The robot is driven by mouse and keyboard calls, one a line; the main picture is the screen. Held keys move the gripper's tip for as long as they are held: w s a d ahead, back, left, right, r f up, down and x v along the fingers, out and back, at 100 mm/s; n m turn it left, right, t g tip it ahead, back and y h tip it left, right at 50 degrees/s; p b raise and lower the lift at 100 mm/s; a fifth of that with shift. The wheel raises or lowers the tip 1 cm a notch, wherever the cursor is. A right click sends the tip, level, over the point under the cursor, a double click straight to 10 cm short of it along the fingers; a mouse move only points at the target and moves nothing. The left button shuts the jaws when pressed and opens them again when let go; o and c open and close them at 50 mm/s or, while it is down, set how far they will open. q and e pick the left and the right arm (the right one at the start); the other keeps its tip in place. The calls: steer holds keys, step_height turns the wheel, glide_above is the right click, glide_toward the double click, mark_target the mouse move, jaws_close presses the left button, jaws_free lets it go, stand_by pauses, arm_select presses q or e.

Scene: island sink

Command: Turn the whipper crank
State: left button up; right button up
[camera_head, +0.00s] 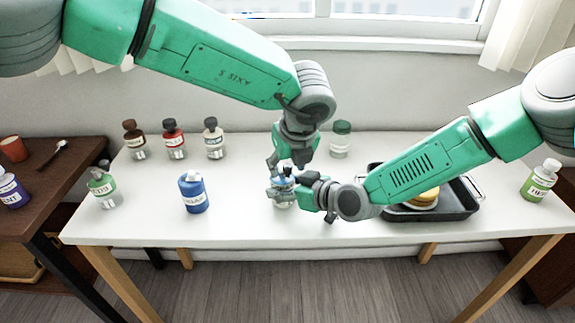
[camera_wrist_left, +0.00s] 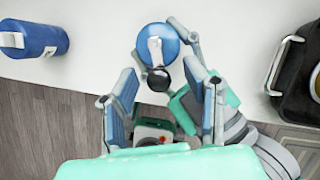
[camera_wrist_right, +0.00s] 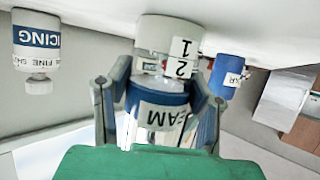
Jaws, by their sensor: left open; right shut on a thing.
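The whipper (camera_head: 284,203) stands upright near the middle of the white table. In the left wrist view its round blue top (camera_wrist_left: 168,38) carries a white crank arm and a dark crank knob (camera_wrist_left: 159,80). My right gripper (camera_head: 287,190) is shut on the whipper's body from the side; the right wrist view shows its fingers on both sides of the blue, labelled band (camera_wrist_right: 160,100). My left gripper (camera_head: 283,168) is above the whipper, pointing down and open. Its fingers lie either side of the knob in the left wrist view; contact is unclear.
A blue bottle (camera_head: 193,194) stands to the left on the white table (camera_head: 240,220). Several small bottles stand at the back left, and a green-capped jar (camera_head: 341,140) at the back. A dark tray (camera_head: 460,208) with yellow food lies right, under my right arm.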

arm_select(q)
steer(key=shift+f, duration=0.1)
jaws_close()
steer(key=m, duration=0.2)
steer(key=a+m+h, duration=0.2)
steer(key=m, duration=0.1)
steer(key=shift+m, duration=0.3)
steer(key=shift+d, duration=0.1)
jaws_free()
steer(key=shift+d, duration=0.1)
steer(key=v, duration=1.2)
steer(key=shift+s+f, duration=0.1)
